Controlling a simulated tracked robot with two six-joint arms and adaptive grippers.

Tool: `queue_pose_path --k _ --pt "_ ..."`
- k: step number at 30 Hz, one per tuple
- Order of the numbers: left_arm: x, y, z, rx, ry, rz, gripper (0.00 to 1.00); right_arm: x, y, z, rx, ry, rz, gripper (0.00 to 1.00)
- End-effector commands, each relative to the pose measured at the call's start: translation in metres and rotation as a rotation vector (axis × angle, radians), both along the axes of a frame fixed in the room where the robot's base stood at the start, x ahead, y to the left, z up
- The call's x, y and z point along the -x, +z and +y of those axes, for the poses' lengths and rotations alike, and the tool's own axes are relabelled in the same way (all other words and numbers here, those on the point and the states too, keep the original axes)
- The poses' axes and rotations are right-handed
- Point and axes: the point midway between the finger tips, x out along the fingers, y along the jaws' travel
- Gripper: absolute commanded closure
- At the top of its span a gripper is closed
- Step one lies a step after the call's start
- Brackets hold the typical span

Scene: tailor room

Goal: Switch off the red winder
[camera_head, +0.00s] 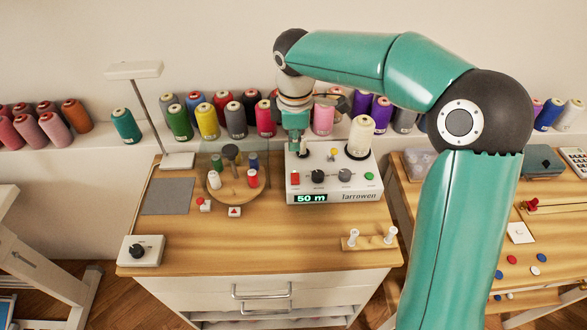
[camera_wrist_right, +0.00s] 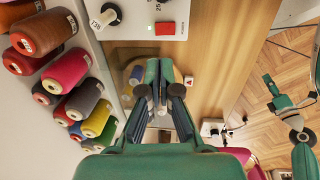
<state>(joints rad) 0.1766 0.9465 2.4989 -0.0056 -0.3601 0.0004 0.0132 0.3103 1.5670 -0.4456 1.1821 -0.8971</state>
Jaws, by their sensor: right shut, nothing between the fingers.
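The winder (camera_head: 335,190) is a white box on the wooden table, with a red switch (camera_head: 295,179) at its front left, black knobs, a green button (camera_head: 369,176) and a display reading "50 m". No winder body in view is red. The red switch also shows in the right wrist view (camera_wrist_right: 165,28). My right gripper (camera_head: 296,138) points down at the winder's back left corner, shut and empty. In the wrist view its fingers (camera_wrist_right: 159,85) are together, apart from the red switch. My left arm's end (camera_wrist_right: 284,104) shows at that view's right edge; its jaws are unclear.
A round wooden stand (camera_head: 239,195) with small spools is left of the winder. A cream cone (camera_head: 360,136) stands on the winder's back right. A lamp (camera_head: 148,110) and dial box (camera_head: 141,251) are left. Thread cones line the back shelf. The table front is mostly clear.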

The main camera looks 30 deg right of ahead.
Motion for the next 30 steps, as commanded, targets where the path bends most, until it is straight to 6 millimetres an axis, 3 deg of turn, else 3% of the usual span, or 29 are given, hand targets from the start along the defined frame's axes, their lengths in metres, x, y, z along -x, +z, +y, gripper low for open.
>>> queue_pose_path --k 9,15,21,30 --pt "0.000 0.001 0.000 0.000 0.000 0.000 0.60 -0.006 -0.066 -0.005 0.000 -0.001 0.006 1.00" --pt "0.000 0.004 0.000 0.000 0.000 0.000 0.60 -0.009 -0.096 -0.006 -0.001 -0.001 0.004 1.00" --pt "0.000 0.005 0.000 0.000 0.000 0.000 0.60 -0.011 -0.109 -0.007 -0.001 0.000 0.001 1.00" --pt "0.000 0.005 0.000 0.000 0.000 0.000 0.60 -0.011 -0.111 -0.007 0.000 0.000 0.000 1.00"
